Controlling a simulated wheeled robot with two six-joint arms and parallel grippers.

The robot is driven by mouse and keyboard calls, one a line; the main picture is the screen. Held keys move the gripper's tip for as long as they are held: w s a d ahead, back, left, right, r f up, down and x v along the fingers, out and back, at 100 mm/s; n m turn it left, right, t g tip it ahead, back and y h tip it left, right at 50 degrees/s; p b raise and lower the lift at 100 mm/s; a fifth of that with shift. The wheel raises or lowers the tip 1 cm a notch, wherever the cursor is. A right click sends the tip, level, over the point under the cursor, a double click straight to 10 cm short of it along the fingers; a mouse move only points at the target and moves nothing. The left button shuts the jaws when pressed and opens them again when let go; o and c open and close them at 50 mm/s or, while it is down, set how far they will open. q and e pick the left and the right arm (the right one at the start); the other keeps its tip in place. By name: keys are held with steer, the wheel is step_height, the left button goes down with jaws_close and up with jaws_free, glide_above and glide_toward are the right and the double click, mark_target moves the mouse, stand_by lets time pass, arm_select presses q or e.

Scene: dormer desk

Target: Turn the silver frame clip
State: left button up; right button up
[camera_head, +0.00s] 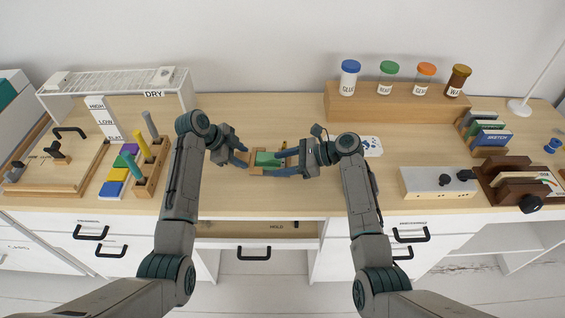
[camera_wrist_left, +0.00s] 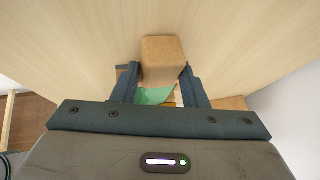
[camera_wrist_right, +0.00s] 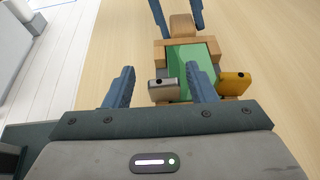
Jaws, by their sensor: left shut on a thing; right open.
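A small wooden frame (camera_wrist_right: 213,47) with a green panel (camera_wrist_right: 185,66) lies on the desk between my grippers; the green also shows in the head view (camera_head: 266,159). The silver clip (camera_wrist_right: 163,91) is at the frame's near edge, left of the yellow clip (camera_wrist_right: 236,83). My left gripper (camera_head: 242,156) is shut on a brown block (camera_wrist_left: 163,58) at the frame's far side. My right gripper (camera_wrist_right: 161,70) is open, its fingers on either side of the silver clip with visible gaps. The fingers partly hide the frame in the head view.
A block rack with pegs (camera_head: 153,165) stands to the left, near a white drying rack (camera_head: 120,86). A wooden shelf (camera_head: 390,104) with several capped jars is behind on the right. A white box with black knobs (camera_head: 437,184) is at right. The desk in front of the frame is clear.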

steer(key=shift+a, duration=0.1)
steer(key=shift+f, duration=0.1)
steer(key=c, duration=1)
steer(key=shift+n+g, duration=0.4)
steer(key=shift+f+n+g+h, duration=0.1)
steer(key=shift+n+g+h, duration=0.5)
steer(key=shift+n+g, duration=2)
steer(key=shift+s+g, duration=0.1)
steer(key=shift+g, duration=0.3)
steer(key=o, duration=1)
